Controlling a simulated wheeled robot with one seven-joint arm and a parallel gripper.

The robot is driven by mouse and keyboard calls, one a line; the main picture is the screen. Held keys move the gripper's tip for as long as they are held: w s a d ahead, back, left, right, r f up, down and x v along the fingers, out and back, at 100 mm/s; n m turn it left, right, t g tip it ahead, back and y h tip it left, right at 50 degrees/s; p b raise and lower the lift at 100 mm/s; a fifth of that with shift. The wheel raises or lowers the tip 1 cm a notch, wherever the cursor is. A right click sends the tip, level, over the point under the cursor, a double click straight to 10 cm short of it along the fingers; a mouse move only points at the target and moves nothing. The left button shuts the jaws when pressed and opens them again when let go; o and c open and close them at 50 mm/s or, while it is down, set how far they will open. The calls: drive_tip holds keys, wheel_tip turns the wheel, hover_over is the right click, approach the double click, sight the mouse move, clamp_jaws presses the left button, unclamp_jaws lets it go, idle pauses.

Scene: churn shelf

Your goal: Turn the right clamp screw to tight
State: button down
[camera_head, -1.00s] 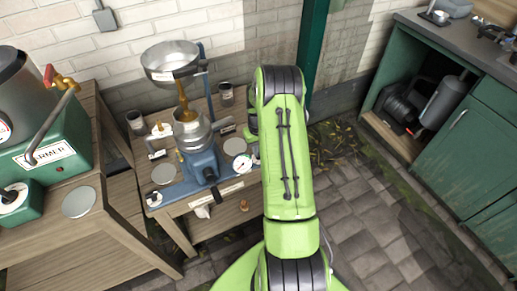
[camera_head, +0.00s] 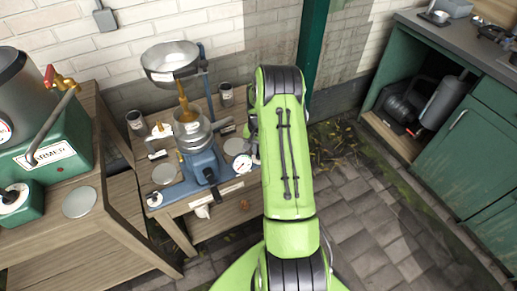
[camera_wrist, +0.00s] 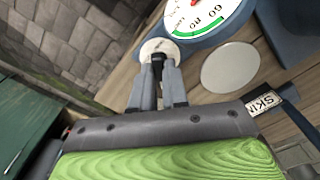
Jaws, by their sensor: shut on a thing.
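The right clamp screw (camera_wrist: 157,66) shows in the wrist view as a dark stem in front of a white round disc (camera_wrist: 159,47). My gripper (camera_wrist: 157,72) has its two grey fingers closed around the stem. In the head view the screw and most of my gripper are hidden behind my green arm, at the right end of the blue machine (camera_head: 203,165). A white dial gauge (camera_head: 242,164) sits just left of that place. In the wrist view the large dial (camera_wrist: 200,12) has a green arc and lies right beside the disc. How tight the screw is cannot be told.
A metal bowl (camera_head: 170,62) stands above the blue machine, with an amber stream below it. A wooden bench (camera_head: 235,190) carries the machine. A green warmer (camera_head: 45,150) stands on the left. A green cabinet (camera_head: 455,150) is at the right, with open paved floor between.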

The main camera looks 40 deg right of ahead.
sight(258, 152)
drive_tip(key=m, duration=0.5)
drive_tip(key=shift+m, duration=0.3)
drive_tip(key=m, duration=0.4)
drive_tip(key=shift+m, duration=0.3)
drive_tip(key=c, duration=1.1)
unclamp_jaws()
drive_tip(key=shift+c, duration=0.2)
wheel_tip(258, 152, up, 16)
drive_tip(key=p, duration=0.4)
drive_tip(key=shift+p, duration=0.3)
drive_tip(key=shift+f, duration=0.1)
